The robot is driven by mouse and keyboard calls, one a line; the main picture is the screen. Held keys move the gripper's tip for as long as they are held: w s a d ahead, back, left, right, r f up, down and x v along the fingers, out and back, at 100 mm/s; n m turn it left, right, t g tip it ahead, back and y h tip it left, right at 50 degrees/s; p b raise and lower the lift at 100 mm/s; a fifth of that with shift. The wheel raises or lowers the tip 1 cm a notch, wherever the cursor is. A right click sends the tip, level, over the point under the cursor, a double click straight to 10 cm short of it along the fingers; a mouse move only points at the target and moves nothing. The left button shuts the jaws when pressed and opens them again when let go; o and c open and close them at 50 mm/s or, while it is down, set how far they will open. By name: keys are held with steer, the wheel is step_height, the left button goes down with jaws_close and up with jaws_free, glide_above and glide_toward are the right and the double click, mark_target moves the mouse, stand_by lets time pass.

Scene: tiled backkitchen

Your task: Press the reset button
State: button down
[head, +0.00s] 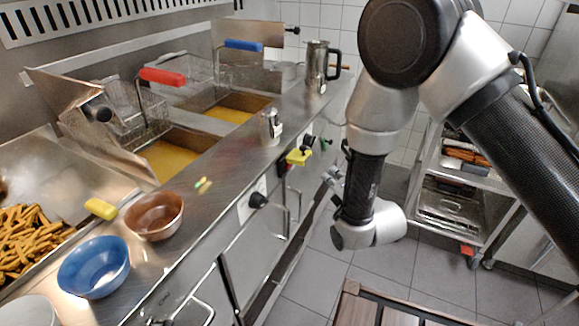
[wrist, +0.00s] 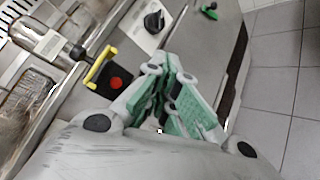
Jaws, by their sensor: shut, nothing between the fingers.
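The red reset button (wrist: 116,83) sits on a dark plate with a yellow guard (wrist: 96,68) on the fryer's front in the wrist view. In the head view the yellow guard (head: 298,157) shows on the counter front, but I cannot make out the red button there. My gripper (wrist: 168,82) has green-padded fingers, closed together and empty. In the wrist view its fingers appear just right of the button, apart from it in the picture. In the head view my gripper (head: 333,178) is partly hidden by my wrist, to the right of the guard.
A black knob (wrist: 154,21) and a green-handled part (wrist: 210,10) are beyond the button. Fryer baskets with a red handle (head: 162,77) and a blue handle (head: 244,45) hang over oil. A blue bowl (head: 94,268) stands on the counter. A rack (head: 455,190) stands right; floor between is open.

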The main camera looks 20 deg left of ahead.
mark_target(288, 165)
steer(key=a, duration=0.8)
steer(key=shift+w+a, duration=0.35)
steer(key=shift+w, duration=0.05)
steer(key=shift+a, duration=0.15)
stand_by(1.2)
steer(key=shift+a, duration=0.25)
steer(key=shift+a, duration=0.15)
stand_by(0.5)
